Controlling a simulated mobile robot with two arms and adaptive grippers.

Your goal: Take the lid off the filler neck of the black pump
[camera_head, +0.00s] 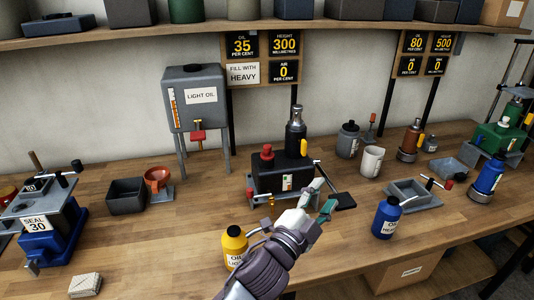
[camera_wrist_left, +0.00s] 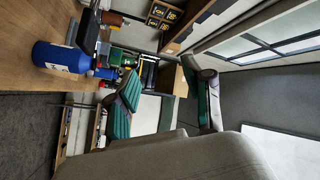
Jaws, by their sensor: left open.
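The black pump (camera_head: 283,172) stands on the workbench in the middle of the head view. It has a tall dark cylinder with a grey top (camera_head: 296,125). A red lid (camera_head: 267,152) sits on the short neck at the pump's left side. My left gripper (camera_head: 323,196) is open and empty, in front of the pump's right end, to the right of the lid and nearer to me. Whether it touches the pump I cannot tell. In the left wrist view its green-padded fingers (camera_wrist_left: 165,103) are spread with nothing between them; the pump is not recognisable there. My right gripper is not in view.
A yellow oil bottle (camera_head: 235,247) stands near my left forearm. A blue oil bottle (camera_head: 386,217) stands to the right; a blue bottle (camera_wrist_left: 65,58) shows in the left wrist view. A grey light oil tank (camera_head: 196,97) stands behind left. Bare bench lies left of the yellow bottle.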

